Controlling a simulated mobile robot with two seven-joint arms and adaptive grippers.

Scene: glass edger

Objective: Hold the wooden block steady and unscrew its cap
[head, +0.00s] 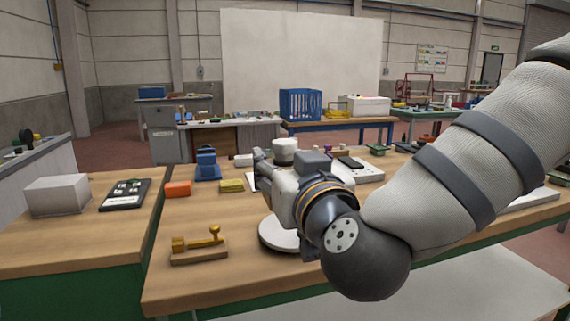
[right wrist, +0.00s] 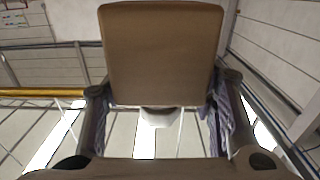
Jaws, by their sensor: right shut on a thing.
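The wooden block (right wrist: 162,55) shows large in the right wrist view as a plain brown face between the two fingers. My right gripper (right wrist: 160,115) is shut on it, with a finger at each side. In the head view my right gripper (head: 262,172) is above the middle of the workbench, and the block is hidden behind it. A pale rounded piece (right wrist: 158,117) shows just below the block's edge in the right wrist view; I cannot tell whether it is the cap. My left gripper is not in view.
On the workbench (head: 205,285) are a wooden piece with brass fittings (head: 198,248), an orange block (head: 178,189), a yellow block (head: 231,186), a blue fixture (head: 207,163) and a white disc (head: 277,236). A white round container (head: 285,148) shows behind my gripper.

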